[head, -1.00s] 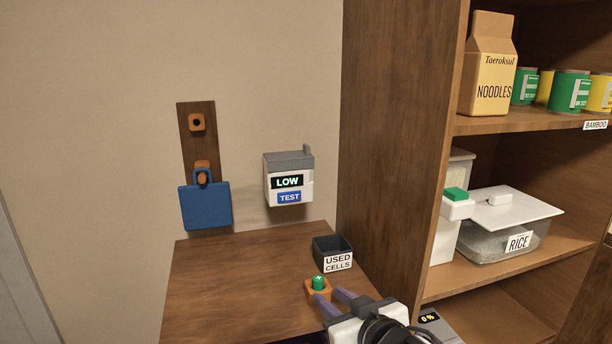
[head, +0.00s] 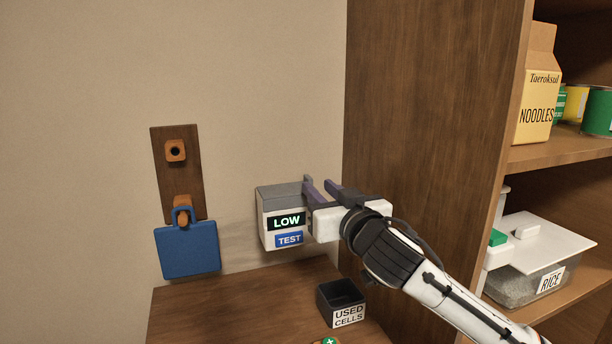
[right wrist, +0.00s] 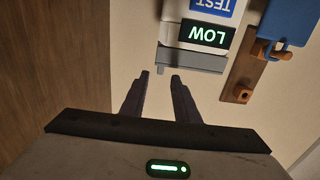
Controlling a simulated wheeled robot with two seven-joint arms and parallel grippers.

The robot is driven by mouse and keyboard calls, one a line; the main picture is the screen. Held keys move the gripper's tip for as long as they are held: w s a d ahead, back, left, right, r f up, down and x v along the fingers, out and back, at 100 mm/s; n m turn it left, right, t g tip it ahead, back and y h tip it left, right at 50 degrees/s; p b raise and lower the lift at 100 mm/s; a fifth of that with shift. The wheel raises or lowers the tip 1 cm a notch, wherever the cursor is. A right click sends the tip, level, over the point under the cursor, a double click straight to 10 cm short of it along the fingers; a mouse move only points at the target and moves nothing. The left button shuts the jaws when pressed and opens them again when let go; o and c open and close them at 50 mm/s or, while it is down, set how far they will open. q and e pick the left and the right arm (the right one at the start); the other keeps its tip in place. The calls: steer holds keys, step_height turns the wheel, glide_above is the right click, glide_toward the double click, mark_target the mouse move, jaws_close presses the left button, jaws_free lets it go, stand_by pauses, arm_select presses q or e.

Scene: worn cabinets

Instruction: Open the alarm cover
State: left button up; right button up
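The alarm is a white box on the wall with a lit LOW display (head: 287,222) and a blue TEST button (head: 289,239). Its grey cover (head: 280,194) lies shut across the top, with a small upright tab at its right end. My right gripper (head: 318,190) is at the right side of the alarm, its purple fingers pointing at the tab. In the right wrist view the alarm cover (right wrist: 192,62) appears upside down, and the fingers (right wrist: 160,76) are apart, with the tab end close to their tips. Contact is not clear. My left gripper is out of view.
A USED CELLS bin (head: 342,302) stands on the wooden counter (head: 235,310) below. A green cell (head: 328,341) shows at the bottom edge. A blue case (head: 188,250) hangs left of the alarm. A wooden cabinet side (head: 425,120) rises close on the right.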

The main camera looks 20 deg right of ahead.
mark_target(311, 182)
steer(key=w+p, duration=0.1)
steer(key=w, duration=0.6)
steer(key=shift+w+a, duration=0.15)
steer(key=shift+w, duration=0.2)
jaws_close()
